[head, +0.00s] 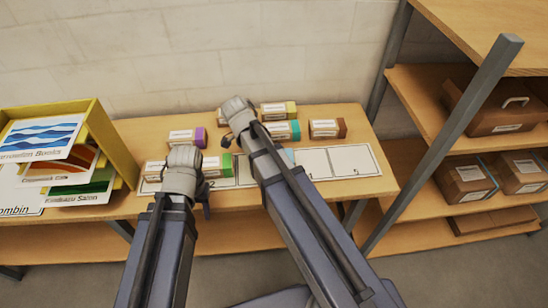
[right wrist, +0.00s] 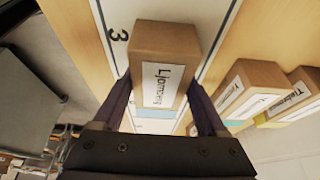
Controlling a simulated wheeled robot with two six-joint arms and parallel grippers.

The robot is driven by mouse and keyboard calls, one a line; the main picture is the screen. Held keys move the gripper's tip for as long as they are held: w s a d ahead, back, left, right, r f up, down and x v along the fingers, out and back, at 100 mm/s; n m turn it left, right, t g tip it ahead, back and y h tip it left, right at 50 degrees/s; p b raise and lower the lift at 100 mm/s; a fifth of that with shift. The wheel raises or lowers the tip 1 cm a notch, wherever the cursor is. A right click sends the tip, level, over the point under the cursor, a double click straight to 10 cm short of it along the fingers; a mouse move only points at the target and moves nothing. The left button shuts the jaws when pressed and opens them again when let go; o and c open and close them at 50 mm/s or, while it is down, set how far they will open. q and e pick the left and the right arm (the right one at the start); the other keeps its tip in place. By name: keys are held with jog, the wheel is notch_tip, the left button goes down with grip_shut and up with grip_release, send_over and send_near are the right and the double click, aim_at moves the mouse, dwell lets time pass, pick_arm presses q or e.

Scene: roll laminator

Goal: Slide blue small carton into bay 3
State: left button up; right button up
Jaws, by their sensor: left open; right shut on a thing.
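My right gripper (right wrist: 165,115) is shut on a small tan carton (right wrist: 165,65) with a white label. A light blue patch shows below it between the fingers. The carton is over the white bay strip, beside the printed 3 (right wrist: 118,35); I cannot tell whether it touches the strip. In the head view a bit of light blue (head: 290,156) shows beside my right arm, which hides most of that spot and the right gripper. My left gripper (head: 206,207) is open and empty, near the table's front edge, left of the held carton.
Cartons with purple (head: 187,138), green (head: 217,165), teal (head: 282,130), yellow (head: 278,110) and brown (head: 326,128) ends stand on the table. White bays (head: 345,162) at right are empty. A yellow rack (head: 115,150) stands left; a shelf (head: 420,155) with boxes stands right.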

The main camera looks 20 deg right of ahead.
jog(key=shift+w+a, duration=0.2)
jog(key=shift+a, duration=0.85)
jog(key=shift+w+a, duration=0.2)
jog(key=shift+a, duration=0.85)
jog(key=o, duration=1.4)
notch_tip(320, 180, up, 6)
jog(key=p, duration=0.6)
